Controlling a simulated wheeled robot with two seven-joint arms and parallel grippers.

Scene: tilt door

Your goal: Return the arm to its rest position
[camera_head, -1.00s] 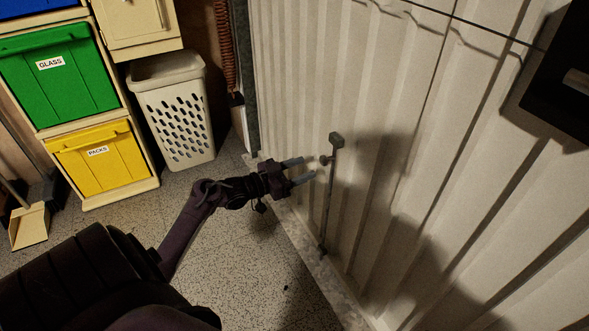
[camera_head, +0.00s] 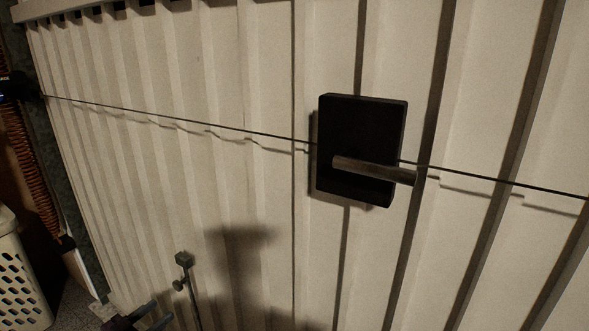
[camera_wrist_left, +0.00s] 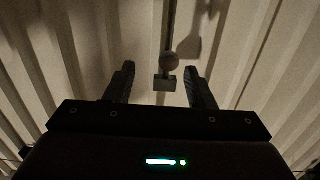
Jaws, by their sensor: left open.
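My left gripper (camera_head: 150,315) shows at the bottom left of the head view, mostly cut off by the lower edge. In the left wrist view my left gripper (camera_wrist_left: 160,85) is open, its two dark fingers apart with nothing held. A metal latch rod with a small block and knob (camera_head: 183,262) stands on the door just right of the fingertips. In the left wrist view the latch knob (camera_wrist_left: 169,62) lies between and just beyond the fingers, and I cannot tell whether they touch it. My right gripper is not in view.
The white ribbed tilt door (camera_head: 230,80) fills most of the head view. A black plate with a bar handle (camera_head: 375,171) is on it, with a thin cable (camera_head: 200,120) running across. A white laundry basket (camera_head: 18,275) stands at the lower left edge.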

